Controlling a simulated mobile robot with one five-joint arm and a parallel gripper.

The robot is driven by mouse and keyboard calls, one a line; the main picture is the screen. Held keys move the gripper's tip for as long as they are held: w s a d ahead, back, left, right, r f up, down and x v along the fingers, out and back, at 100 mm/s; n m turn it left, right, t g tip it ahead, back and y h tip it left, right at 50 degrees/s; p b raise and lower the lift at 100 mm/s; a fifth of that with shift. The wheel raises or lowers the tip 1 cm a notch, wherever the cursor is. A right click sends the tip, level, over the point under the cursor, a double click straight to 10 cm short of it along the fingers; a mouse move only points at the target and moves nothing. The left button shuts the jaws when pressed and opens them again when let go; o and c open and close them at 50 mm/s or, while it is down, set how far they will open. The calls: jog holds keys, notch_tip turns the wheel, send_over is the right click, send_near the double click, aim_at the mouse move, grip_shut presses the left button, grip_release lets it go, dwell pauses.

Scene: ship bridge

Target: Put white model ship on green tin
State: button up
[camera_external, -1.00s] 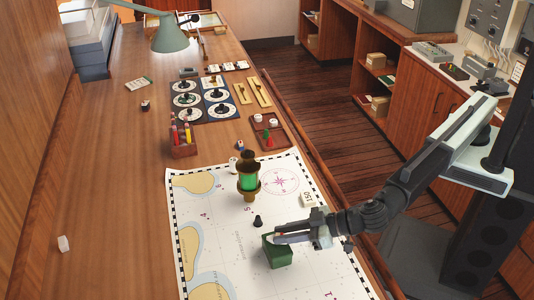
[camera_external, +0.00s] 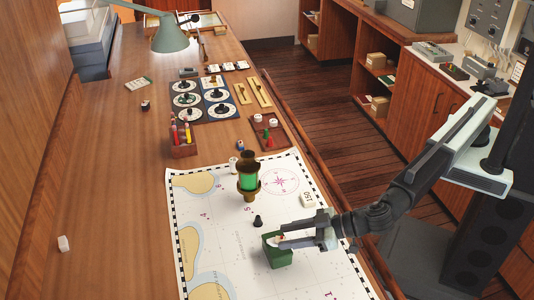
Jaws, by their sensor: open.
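The green tin (camera_external: 278,259) stands on the sea chart, at its lower middle. My gripper (camera_external: 276,240) is right over the tin, its fingers pointing left and spread apart. A small white and reddish shape between the fingertips, at the tin's top, looks like the white model ship (camera_external: 277,240). It is partly hidden by the fingers, and I cannot tell whether it rests fully on the tin.
A green-glass brass lantern (camera_external: 249,178) stands behind the tin, with a small black piece (camera_external: 258,221) between them. A white block marked 150 (camera_external: 308,200) lies on the chart (camera_external: 210,230) to the right. The chart's left part is mostly clear.

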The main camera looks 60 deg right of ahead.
jog(key=p+v, duration=0.3)
jog(key=v, duration=0.7)
jog(key=shift+s, duration=0.25)
